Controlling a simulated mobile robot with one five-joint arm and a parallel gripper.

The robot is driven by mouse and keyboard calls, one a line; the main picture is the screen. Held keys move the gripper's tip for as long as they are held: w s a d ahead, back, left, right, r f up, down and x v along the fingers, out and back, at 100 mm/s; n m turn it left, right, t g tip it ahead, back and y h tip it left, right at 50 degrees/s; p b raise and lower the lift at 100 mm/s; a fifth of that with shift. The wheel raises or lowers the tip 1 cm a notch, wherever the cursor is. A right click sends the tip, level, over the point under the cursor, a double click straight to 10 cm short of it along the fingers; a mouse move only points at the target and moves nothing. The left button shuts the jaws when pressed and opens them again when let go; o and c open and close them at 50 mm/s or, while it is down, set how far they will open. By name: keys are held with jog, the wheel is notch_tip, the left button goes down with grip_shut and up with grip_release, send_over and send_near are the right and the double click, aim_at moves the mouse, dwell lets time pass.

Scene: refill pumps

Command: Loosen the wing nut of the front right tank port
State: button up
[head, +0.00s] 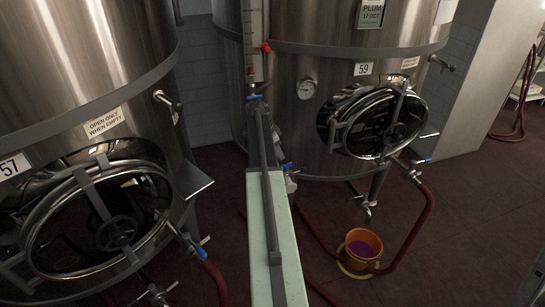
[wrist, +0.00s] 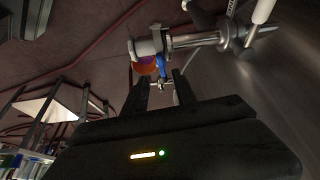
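In the head view the right tank (head: 300,135), numbered 59, has an oval manway with a dark handwheel (head: 397,131). Low on its right is an outlet port with a blue-handled valve (head: 424,160) and a red hose. In the wrist view a steel pipe (wrist: 195,40) with a clamp ring (wrist: 226,33) sticks out from a tank wall. A pale fitting (wrist: 146,47) and a blue lever (wrist: 162,68) are at its end. My gripper (wrist: 162,84) is open and empty, its dark fingers below the lever. I cannot make out the wing nut clearly, nor the gripper in the head view.
Tank 57 (head: 90,50) stands at left with its own round manway. An orange bucket (head: 362,245) with purple liquid stands on the dark red floor below tank 59; hoses lie around it. A shelf (wrist: 45,108) shows at left in the wrist view.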

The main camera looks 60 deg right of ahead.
aim_at(285, 164)
jog(key=b+x, duration=0.7)
jog(key=x, duration=0.1)
jog(key=shift+d, duration=0.25)
jog(key=shift+s+r, duration=0.1)
jog(key=shift+r, duration=0.05)
